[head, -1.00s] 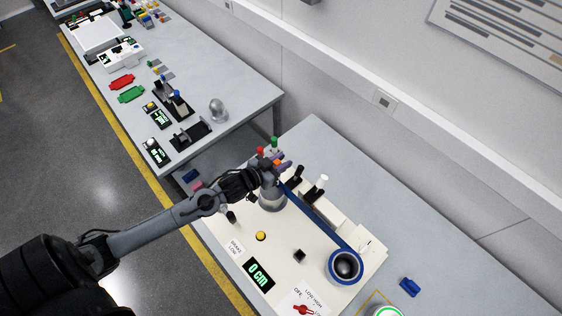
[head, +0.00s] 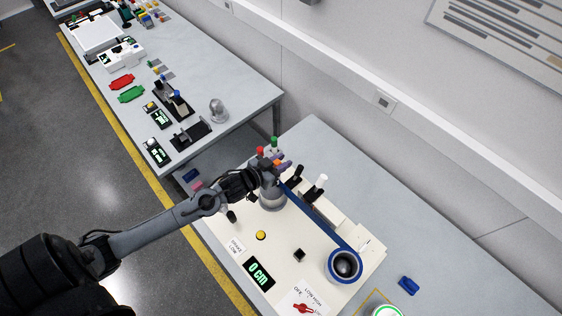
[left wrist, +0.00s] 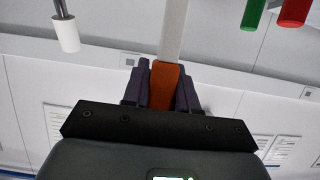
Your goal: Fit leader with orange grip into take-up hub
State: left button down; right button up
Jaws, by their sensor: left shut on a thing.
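My left gripper (head: 277,166) is over the far left part of the cream machine panel (head: 225,243). In the left wrist view its dark fingers (left wrist: 162,88) are shut on the orange grip (left wrist: 165,75), and a pale strip, the leader (left wrist: 173,28), runs on from it. In the head view the orange grip (head: 278,162) is a small patch between the fingers. A grey cylinder, seemingly the take-up hub (head: 272,203), stands just below the gripper, partly hidden by it. I cannot tell whether the leader touches the hub. A blue band (head: 318,225) runs from there to the blue-rimmed reel (head: 344,266).
Red (head: 260,152) and green (head: 274,142) posts stand behind the gripper. Black (head: 296,174) and white (head: 318,184) levers rise to its right. A display (head: 258,273) reads 0 cm. A blue block (head: 409,285) lies at the right; the table behind the panel is clear.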

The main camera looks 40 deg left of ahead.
pick_arm(q)
jog(key=shift+p, duration=0.35)
jog(key=shift+f+b, duration=0.7)
jog(key=shift+f, duration=0.55)
jog(key=shift+f+b, duration=0.3)
jog(key=shift+f, duration=0.3)
jog(key=shift+f+b, duration=0.65)
jog(key=shift+f, duration=0.5)
jog(key=shift+f+b, duration=0.4)
jog(key=shift+f, duration=0.3)
jog(key=shift+f+b, duration=0.45)
jog(key=shift+f, duration=0.4)
jog(key=c, duration=0.8)
grip_release()
